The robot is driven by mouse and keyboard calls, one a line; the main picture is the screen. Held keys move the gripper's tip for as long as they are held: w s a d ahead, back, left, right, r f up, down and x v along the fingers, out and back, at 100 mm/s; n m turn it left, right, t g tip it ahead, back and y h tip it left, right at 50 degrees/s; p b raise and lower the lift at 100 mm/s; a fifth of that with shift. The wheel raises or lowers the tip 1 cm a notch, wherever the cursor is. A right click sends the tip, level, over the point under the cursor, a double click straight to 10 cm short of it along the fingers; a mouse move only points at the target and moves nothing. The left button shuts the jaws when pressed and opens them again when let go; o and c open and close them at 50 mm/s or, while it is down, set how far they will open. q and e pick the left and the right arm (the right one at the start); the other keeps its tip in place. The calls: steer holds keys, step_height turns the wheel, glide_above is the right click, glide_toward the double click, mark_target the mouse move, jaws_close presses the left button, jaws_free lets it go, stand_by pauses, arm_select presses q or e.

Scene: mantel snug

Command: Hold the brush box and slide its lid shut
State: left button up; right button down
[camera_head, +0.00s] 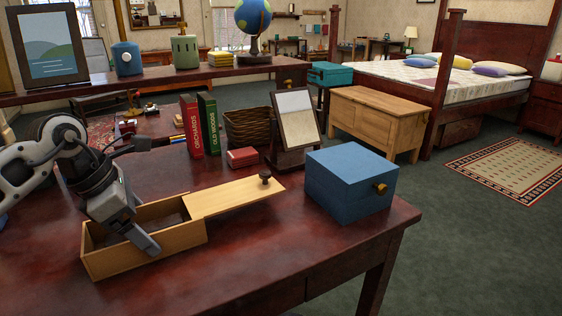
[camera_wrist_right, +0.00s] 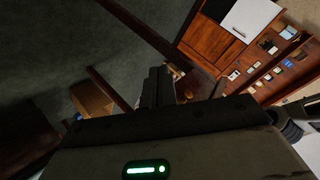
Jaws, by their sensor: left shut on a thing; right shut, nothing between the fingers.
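The brush box (camera_head: 180,236) is a long, light wooden box on the dark red table. Its lid (camera_head: 232,196) is a flat wooden panel with a dark knob (camera_head: 265,179). The lid sticks out far past the box's right end, leaving much of the top open. My left gripper (camera_head: 139,238) reaches down from above and is shut on the box's near wall, one finger outside it. What lies inside is mostly hidden by the gripper and shadow. My right gripper (camera_wrist_right: 158,87) shows in the right wrist view, shut and empty; it is not in the head view.
A blue box (camera_head: 345,185) with a brass-coloured knob stands right of the lid. Behind are a small red box (camera_head: 242,158), a tilted frame on a stand (camera_head: 295,120), a wicker basket (camera_head: 247,128) and upright books (camera_head: 198,125). The table front is clear.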

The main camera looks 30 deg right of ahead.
steer(key=s+d+r+n+g+h, duration=0.3)
steer(key=d+r+n+g+h, duration=0.5)
steer(key=d+r, duration=0.45)
steer(key=w+d+r+m+t, duration=0.3)
steer(key=w+d+r+m, duration=0.2)
steer(key=w+d, duration=0.2)
steer(key=w+d+r+m+t+y, duration=0.1)
steer(key=w+d+r+m+t, duration=0.3)
steer(key=w+d, duration=0.4)
steer(key=w+d+r+m+t, duration=0.4)
steer(key=w+d+r+m, duration=0.2)
steer(key=w+d+r, duration=0.2)
steer(key=shift+d+y, duration=0.3)
steer(key=shift+d, duration=0.2)
glide_toward(269, 180)
step_height(269, 180, down, 2)
steer(key=w+d, duration=0.1)
steer(key=d, duration=0.1)
steer(key=a, duration=0.1)
steer(key=f, duration=0.1)
steer(key=a, duration=0.1)
steer(key=shift+w+a+f, duration=0.25)
steer(key=shift+w+a, duration=0.1)
steer(key=shift+w, duration=0.05)
steer(key=shift+a+f, duration=0.1)
steer(key=shift+a, duration=0.35)
steer(key=shift+a, duration=0.15)
